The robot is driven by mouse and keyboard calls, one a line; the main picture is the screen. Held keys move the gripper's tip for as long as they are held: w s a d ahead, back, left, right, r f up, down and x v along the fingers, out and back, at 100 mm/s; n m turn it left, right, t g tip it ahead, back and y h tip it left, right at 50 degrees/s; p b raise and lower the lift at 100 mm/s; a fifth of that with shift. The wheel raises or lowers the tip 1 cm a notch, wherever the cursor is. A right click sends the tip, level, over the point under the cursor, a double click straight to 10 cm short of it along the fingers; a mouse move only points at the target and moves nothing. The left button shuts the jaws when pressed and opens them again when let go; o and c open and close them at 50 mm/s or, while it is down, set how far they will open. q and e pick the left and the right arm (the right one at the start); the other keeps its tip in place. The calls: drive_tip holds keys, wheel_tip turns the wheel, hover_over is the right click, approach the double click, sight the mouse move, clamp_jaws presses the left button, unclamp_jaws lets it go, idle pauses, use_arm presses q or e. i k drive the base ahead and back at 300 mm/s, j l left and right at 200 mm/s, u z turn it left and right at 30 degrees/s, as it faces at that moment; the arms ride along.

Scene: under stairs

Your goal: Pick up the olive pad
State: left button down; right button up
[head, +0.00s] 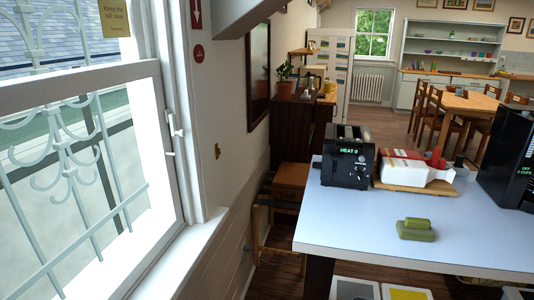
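The olive pad (415,234) lies on the light blue-white tabletop (345,220), near its front edge in the head view. It is a small green block with a raised, narrower part on top. Nothing touches it and nothing stands right beside it. Neither of my grippers shows in the head view.
A black toaster (348,160) reading "HEAT 9" stands behind the pad. A wooden tray (402,187) with red and white boxes is beside it. A black coffee machine (510,160) stands at the right. A window (90,150) fills the left. Tabletop around the pad is clear.

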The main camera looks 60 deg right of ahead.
sight(413, 229)
drive_tip(key=z, duration=2.85)
drive_tip(key=i+l+u, duration=0.15)
drive_tip(key=l+u, duration=0.55)
drive_tip(key=i+l+u, duration=0.1)
drive_tip(key=l+u, duration=0.2)
drive_tip(key=l, duration=0.25)
